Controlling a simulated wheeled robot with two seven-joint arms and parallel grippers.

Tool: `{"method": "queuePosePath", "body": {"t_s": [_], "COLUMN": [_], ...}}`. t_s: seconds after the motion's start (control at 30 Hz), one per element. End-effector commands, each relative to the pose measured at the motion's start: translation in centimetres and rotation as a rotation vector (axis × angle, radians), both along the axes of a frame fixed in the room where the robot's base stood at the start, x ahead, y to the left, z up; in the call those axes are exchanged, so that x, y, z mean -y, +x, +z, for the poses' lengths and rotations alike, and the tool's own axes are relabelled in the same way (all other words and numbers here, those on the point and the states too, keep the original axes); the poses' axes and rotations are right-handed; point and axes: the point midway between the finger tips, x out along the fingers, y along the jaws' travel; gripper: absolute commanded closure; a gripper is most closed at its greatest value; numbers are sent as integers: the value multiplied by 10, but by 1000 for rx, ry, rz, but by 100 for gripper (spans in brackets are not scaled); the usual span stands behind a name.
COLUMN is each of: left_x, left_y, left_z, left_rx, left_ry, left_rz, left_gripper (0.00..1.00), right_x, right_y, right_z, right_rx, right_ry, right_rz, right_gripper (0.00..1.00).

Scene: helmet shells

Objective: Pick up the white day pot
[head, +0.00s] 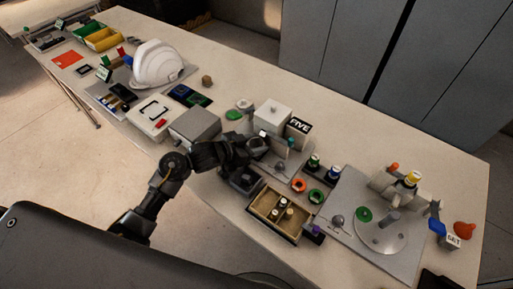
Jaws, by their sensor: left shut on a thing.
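My left gripper (263,143) reaches in from the left to the middle of the table, over a grey plate, next to the white box. It is shut on a small, pale-topped thing that looks like the white day pot (262,134); the fingers hide most of it. I cannot tell whether the pot touches the plate below. My right gripper is not in view.
A divided tray (264,220) lies in front. Small pots (314,160) and a round plate (381,232) are to the right. A white helmet (157,64) stands far left.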

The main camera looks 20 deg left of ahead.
Motion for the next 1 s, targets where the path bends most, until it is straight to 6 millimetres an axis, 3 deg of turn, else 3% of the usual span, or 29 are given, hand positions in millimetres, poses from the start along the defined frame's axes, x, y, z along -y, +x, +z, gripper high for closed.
{"method": "queuePosePath", "body": {"t_s": [0.33,0.57,0.87,1.0], "left_x": [0,0,-7,-11], "left_y": [0,1,-49,-85], "left_z": [4,31,93,106], "left_rx": [1,5,6,-1], "left_ry": [0,0,4,3], "left_rz": [0,-2,-5,-4], "left_gripper": [76,76,76,76], "right_x": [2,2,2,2], "right_y": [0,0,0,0], "right_z": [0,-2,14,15], "right_rx": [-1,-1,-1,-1], "right_ry": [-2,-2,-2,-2], "right_rz": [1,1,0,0], "right_gripper": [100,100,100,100]}}
